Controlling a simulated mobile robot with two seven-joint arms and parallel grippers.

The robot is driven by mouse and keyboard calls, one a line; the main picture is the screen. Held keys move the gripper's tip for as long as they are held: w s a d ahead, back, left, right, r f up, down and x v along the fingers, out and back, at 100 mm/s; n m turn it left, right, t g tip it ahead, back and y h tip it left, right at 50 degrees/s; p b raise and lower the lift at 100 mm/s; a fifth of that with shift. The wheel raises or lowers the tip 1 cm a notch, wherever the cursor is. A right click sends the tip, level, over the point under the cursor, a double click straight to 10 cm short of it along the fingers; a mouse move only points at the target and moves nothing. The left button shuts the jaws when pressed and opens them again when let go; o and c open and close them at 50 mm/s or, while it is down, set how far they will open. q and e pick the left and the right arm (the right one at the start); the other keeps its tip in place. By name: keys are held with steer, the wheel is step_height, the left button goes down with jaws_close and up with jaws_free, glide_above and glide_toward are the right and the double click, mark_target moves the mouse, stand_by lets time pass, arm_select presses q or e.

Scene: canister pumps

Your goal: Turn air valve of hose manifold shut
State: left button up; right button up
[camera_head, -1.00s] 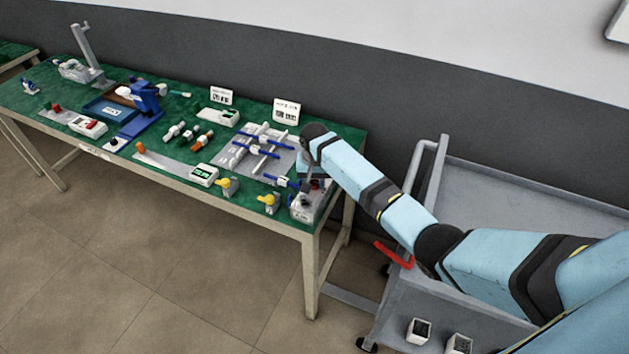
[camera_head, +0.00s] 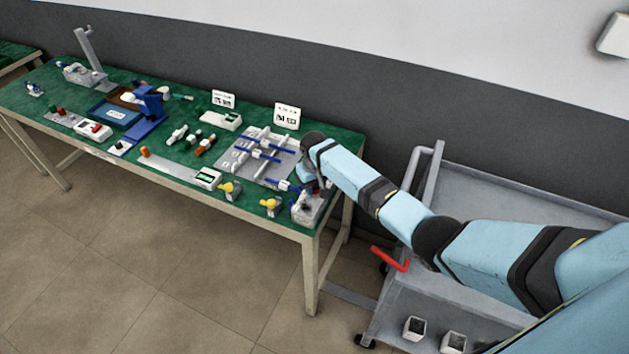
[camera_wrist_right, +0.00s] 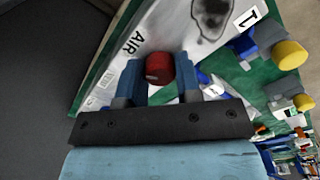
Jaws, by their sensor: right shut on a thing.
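The hose manifold (camera_head: 306,209) is a light grey block at the right front corner of the green-topped table. In the right wrist view its pale face (camera_wrist_right: 165,32) carries the letters AIR. Beside the letters is the red knob of the air valve (camera_wrist_right: 158,67). My right gripper (camera_wrist_right: 159,78) has its two blue-grey fingers on either side of this knob and is shut on it. In the head view my right gripper (camera_head: 313,186) is small and partly hidden by its own wrist, and the knob cannot be made out. My left gripper is in neither view.
Yellow-knobbed fittings (camera_head: 271,205) stand just left of the manifold. A grey plate (camera_head: 239,163) with blue-handled parts lies behind them. A grey cart (camera_head: 480,185) stands right of the table, under my right arm. The floor in front is clear.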

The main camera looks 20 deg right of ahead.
mark_target(314, 187)
steer(key=n+p, duration=0.1)
steer(key=n, duration=0.1)
steer(key=shift+r+n, duration=0.15)
steer(key=shift+n, duration=0.25)
steer(key=n+p, duration=0.1)
steer(key=n, duration=0.1)
steer(key=shift+n, duration=0.4)
steer(key=n, duration=0.3)
steer(key=shift+p, duration=0.3)
steer(key=shift+n, duration=1.7)
steer(key=o, duration=0.6)
step_height(314, 187, up, 14)
steer(key=shift+f+b, duration=0.2)
steer(key=shift+b, duration=0.1)
